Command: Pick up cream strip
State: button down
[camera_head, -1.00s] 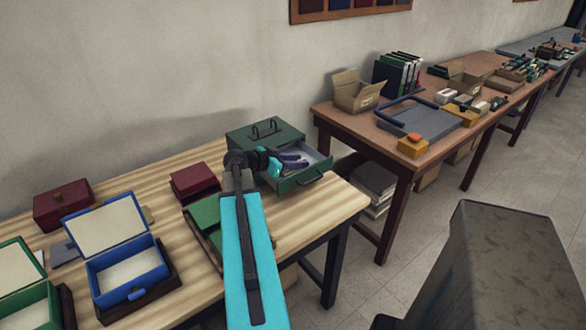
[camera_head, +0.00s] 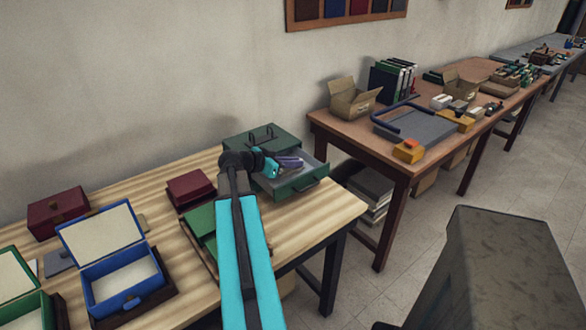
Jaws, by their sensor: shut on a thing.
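My gripper (camera_head: 291,163) is at the open drawer (camera_head: 297,190) of the green cabinet (camera_head: 262,139), at the back right of the near wooden table. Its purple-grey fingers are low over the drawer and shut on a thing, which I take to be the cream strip. The strip itself is too small and too hidden by the fingers to make out. The drawer's pale inside shows around the fingers. My arm hides the left part of the cabinet front.
An open blue box (camera_head: 122,295) and a green box (camera_head: 30,308) stand at the table's left. Dark red boxes (camera_head: 190,189) lie near the wall. A second table (camera_head: 440,140) with a cardboard box (camera_head: 353,99) and binders stands at the right.

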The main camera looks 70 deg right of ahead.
jog(key=shift+r+b, duration=0.65)
jog(key=shift+r, duration=3.2)
